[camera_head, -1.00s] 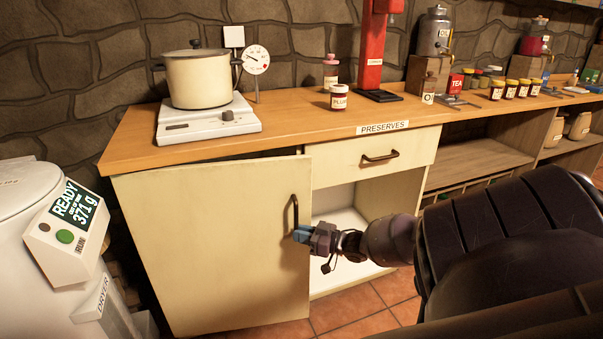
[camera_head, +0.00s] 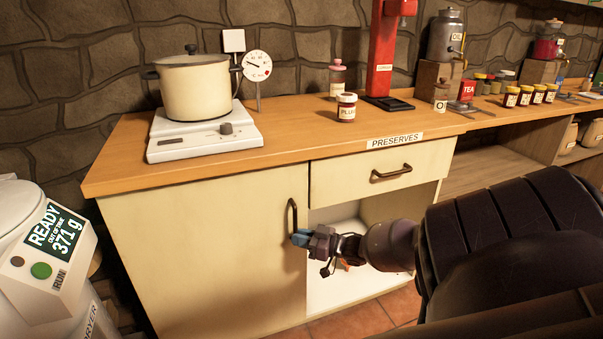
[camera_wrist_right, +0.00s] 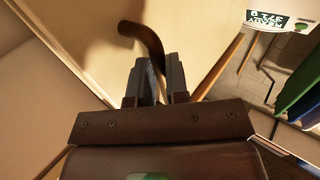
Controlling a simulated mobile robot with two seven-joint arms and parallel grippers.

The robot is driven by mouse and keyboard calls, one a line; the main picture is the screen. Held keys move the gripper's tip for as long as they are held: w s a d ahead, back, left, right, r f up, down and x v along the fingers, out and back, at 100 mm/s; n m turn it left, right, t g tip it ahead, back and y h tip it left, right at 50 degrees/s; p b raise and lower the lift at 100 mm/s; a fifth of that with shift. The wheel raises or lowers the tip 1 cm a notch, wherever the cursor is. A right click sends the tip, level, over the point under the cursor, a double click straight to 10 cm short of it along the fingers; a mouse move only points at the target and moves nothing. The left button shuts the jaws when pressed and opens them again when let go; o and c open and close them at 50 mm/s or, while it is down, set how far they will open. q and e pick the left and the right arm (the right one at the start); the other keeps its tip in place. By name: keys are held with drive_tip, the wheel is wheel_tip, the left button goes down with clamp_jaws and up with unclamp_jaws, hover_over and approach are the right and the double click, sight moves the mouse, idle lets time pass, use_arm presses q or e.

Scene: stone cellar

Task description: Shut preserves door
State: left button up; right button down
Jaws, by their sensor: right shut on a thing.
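The cream cabinet door (camera_head: 200,260) hangs under the left part of the wooden counter. It looks close to in line with the cabinet front; I cannot tell if a thin gap is left. Its dark bar handle (camera_head: 292,215) stands upright near the door's right edge. My right gripper (camera_head: 301,238) is shut on the lower part of this handle. In the right wrist view the curved handle (camera_wrist_right: 148,42) runs down to between the fingers (camera_wrist_right: 160,85). The PRESERVES label (camera_head: 395,140) is on the counter edge above a closed drawer (camera_head: 350,176). My left gripper is out of view.
Below the drawer is an open white compartment (camera_head: 345,285), partly hidden by my right arm. On the counter stand a pot (camera_head: 192,90) on a white scale (camera_head: 200,140), a plum jar (camera_head: 346,110) and a red stand (camera_head: 380,60). A white dryer (camera_head: 45,255) stands at left.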

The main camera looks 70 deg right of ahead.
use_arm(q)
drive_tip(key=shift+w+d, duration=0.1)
use_arm(e)
drive_tip(key=shift+w+d+r, duration=0.45)
drive_tip(key=shift+d, duration=0.25)
drive_tip(key=c, duration=1.1)
unclamp_jaws()
drive_tip(key=shift+d, duration=0.2)
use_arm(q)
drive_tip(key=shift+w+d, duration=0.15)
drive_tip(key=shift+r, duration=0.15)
use_arm(e)
drive_tip(key=shift+s, duration=0.15)
drive_tip(key=shift+s+f, duration=0.15)
drive_tip(key=shift+s, duration=0.15)
use_arm(q)
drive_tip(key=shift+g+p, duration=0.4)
drive_tip(key=shift+p, duration=0.8)
use_arm(e)
drive_tip(key=shift+s+a+f, duration=0.15)
drive_tip(key=shift+s+a, duration=0.05)
drive_tip(key=shift+s, duration=2.4)
drive_tip(key=shift+s+a+f, duration=0.1)
drive_tip(key=shift+s+a, duration=0.05)
drive_tip(key=shift+s, duration=2.4)
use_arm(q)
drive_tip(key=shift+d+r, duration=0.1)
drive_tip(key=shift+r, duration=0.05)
